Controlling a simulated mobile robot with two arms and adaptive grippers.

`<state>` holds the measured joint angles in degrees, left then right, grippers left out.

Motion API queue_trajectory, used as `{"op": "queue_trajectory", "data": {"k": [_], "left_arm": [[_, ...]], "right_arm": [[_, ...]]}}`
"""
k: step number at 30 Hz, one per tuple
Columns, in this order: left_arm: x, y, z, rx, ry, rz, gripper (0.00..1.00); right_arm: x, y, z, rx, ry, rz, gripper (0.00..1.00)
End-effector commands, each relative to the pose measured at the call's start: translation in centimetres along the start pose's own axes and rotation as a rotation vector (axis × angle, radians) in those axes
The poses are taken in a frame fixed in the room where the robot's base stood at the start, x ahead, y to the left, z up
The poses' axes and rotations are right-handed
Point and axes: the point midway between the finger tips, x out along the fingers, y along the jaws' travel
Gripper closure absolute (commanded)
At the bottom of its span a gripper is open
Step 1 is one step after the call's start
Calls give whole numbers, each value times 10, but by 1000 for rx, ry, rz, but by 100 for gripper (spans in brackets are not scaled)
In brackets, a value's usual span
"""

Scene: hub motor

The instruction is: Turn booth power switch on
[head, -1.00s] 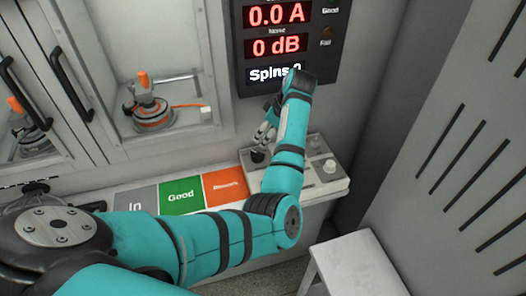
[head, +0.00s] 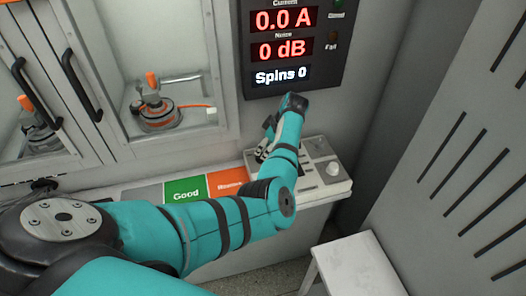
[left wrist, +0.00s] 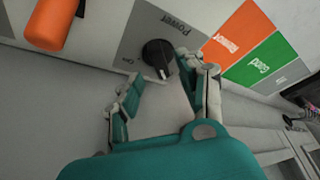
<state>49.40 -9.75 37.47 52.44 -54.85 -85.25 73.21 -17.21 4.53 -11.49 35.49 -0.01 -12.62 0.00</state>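The booth power switch is a black rotary knob (left wrist: 158,57) on a grey panel, with "Power" and "On" printed beside it, in the left wrist view. Its white mark points down in that picture, away from the "On" label. My left gripper (left wrist: 163,88) is open, its two fingers apart, with the knob between and just beyond the fingertips. I see no clear contact. In the head view my left gripper (head: 266,143) is over the left part of the control panel (head: 318,160), and the knob is hidden there. My right gripper is not in view.
A display (head: 283,50) above the panel reads 0.0 A, 0 dB and Spins 0. Green "Good" (head: 185,190) and orange (head: 228,182) areas lie left of the panel. A motor (head: 158,113) sits behind the booth window. An orange cylinder (left wrist: 48,25) is near the knob. A white stool (head: 355,262) stands in front.

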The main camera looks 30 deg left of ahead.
Motion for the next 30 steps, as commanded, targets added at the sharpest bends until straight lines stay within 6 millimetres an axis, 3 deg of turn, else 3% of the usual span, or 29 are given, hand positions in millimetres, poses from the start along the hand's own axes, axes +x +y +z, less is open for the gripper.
{"op": "queue_trajectory", "data": {"k": [7,18,27,30], "left_arm": [[30,0,0,1,0,-1,61],[35,0,0,0,0,0,62],[34,0,0,0,0,2,100],[34,0,0,0,0,1,100]], "right_arm": [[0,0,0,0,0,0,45],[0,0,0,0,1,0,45],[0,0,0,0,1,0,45],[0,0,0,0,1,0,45]]}}
